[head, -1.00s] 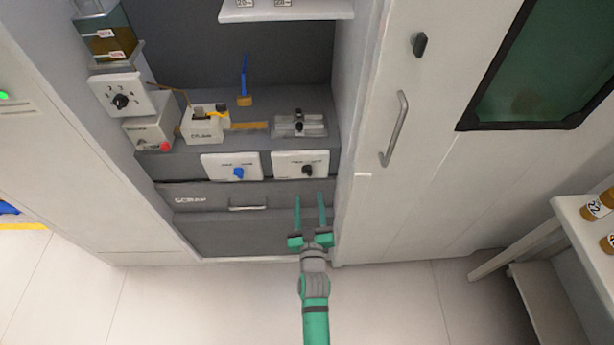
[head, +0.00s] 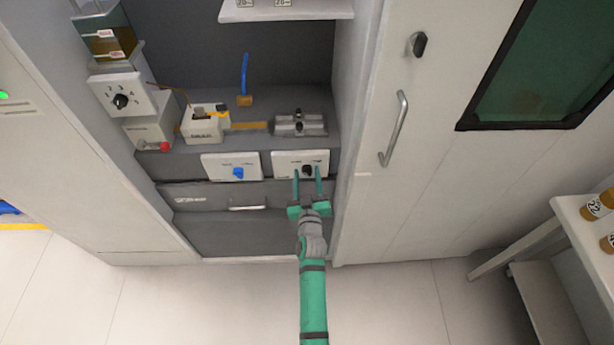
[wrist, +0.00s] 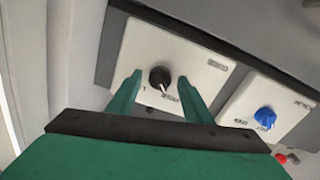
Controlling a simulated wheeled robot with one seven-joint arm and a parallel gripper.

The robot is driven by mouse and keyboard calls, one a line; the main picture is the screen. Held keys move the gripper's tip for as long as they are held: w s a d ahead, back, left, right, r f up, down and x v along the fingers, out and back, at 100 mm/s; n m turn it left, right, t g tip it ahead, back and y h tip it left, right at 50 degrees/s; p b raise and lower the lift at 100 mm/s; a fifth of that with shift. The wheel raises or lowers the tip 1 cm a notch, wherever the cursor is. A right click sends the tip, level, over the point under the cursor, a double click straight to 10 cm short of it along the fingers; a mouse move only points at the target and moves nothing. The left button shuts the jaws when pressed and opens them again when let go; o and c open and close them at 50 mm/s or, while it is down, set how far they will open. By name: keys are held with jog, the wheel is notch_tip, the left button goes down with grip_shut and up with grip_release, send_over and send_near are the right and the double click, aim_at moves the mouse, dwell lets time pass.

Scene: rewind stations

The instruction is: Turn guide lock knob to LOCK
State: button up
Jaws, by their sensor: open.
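A black knob (head: 307,170) sits on a white panel (head: 284,158) on the front of the grey bench, at the right. It also shows in the wrist view (wrist: 160,78), with small labels too blurred to read. A blue knob (head: 238,173) sits on a similar panel to its left; in the wrist view it is at the right (wrist: 265,118). My gripper (head: 307,172) is open, its two green fingers reaching up to either side of the black knob. In the wrist view the knob lies between and beyond the fingertips; I cannot tell whether they touch it.
A drawer with a handle (head: 248,207) is below the panels. A side wall and a door with a long handle (head: 394,128) stand close to the right. A metal fixture (head: 299,124) and a white device (head: 203,126) sit on the bench above.

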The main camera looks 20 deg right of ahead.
jog(key=c, duration=1.1)
jog(key=shift+o, duration=0.2)
jog(key=shift+a, duration=0.1)
jog(key=shift+m, duration=0.3)
jog(key=m, duration=0.3)
jog(key=shift+d+m, duration=0.2)
jog(key=shift+m, duration=0.1)
jog(key=m, duration=0.4)
jog(key=shift+s+m, duration=0.15)
jog(key=shift+m, duration=0.15)
jog(key=m, duration=0.9)
